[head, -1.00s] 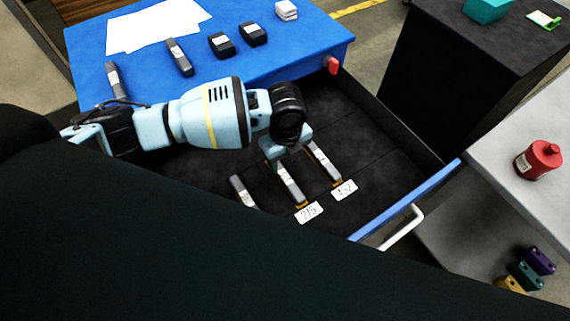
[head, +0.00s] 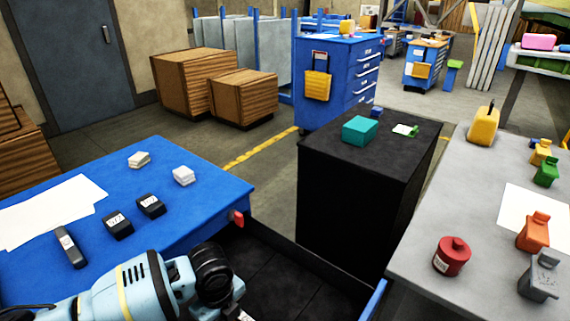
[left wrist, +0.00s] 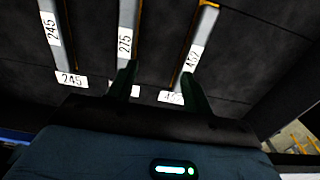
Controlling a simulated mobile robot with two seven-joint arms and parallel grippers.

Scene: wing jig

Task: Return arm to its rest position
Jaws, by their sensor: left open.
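My left arm (head: 150,290) reaches in from the lower left in the head view, over the open drawer (head: 275,270); its gripper is mostly below the frame. In the left wrist view my left gripper (left wrist: 158,80) is open, with dark drawer floor showing between its fingers. Beyond the fingertips lie grey bars labelled 245 (left wrist: 49,25), 275 (left wrist: 126,30) and 452 (left wrist: 199,45). A white floor label reading 245 (left wrist: 72,79) lies below the first bar; the other labels are partly hidden by the fingers. My right gripper is not in view.
The blue tabletop (head: 200,205) at left carries a grey bar (head: 69,247), two black blocks and papers. A black cabinet (head: 350,200) stands behind the drawer. A grey bench (head: 425,250) at right holds a red canister (head: 452,257) and other parts.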

